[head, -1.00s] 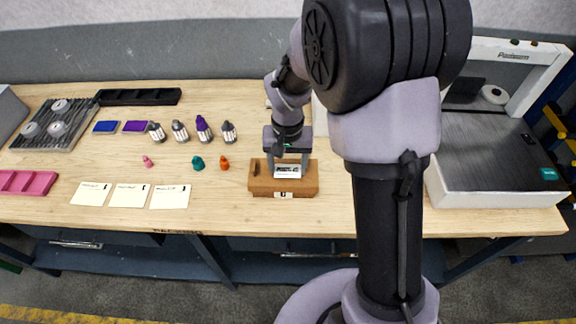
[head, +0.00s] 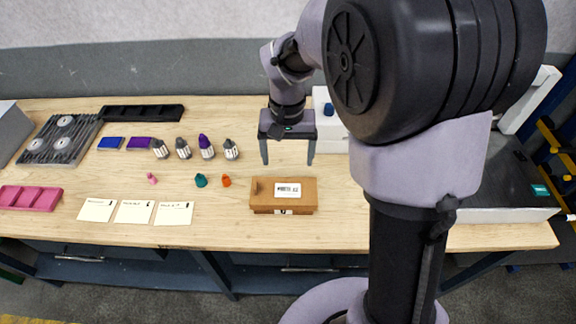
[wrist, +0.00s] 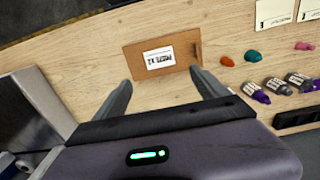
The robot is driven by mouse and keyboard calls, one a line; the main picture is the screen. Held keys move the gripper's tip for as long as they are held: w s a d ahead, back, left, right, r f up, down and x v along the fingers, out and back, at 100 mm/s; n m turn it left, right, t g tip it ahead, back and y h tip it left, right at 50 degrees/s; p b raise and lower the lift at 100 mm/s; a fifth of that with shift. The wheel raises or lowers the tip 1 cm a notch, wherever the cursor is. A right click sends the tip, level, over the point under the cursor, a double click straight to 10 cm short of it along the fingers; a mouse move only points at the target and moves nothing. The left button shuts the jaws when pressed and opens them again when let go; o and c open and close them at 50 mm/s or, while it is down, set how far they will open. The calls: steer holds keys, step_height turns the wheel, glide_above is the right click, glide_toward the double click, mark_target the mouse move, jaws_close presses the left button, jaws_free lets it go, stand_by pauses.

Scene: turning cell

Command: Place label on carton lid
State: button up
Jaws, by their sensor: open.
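In the wrist view the label (wrist: 159,58) lies near the middle of the lid (wrist: 137,64), slightly tilted to the lid's edges. My gripper (head: 287,162) is open and empty, above the table behind the carton and apart from it. The wrist view also shows my gripper (wrist: 160,84) with its fingers spread and nothing between them.
An orange cap (head: 226,181) and a teal cap (head: 201,181) lie left of the carton. White cards (head: 135,212) lie at the front left.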

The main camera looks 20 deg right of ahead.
steer(key=s+a+r+t+y, duration=0.1)
steer(key=s+a+r+t, duration=0.1)
steer(key=s+r, duration=0.4)
steer(key=s+a+r+t+y, duration=0.1)
steer(key=s+r, duration=0.5)
steer(key=s, duration=0.7)
steer(key=a+t, duration=0.1)
steer(key=t, duration=0.1)
steer(key=shift+r+m+t, duration=0.25)
steer(key=shift+m+t, duration=0.15)
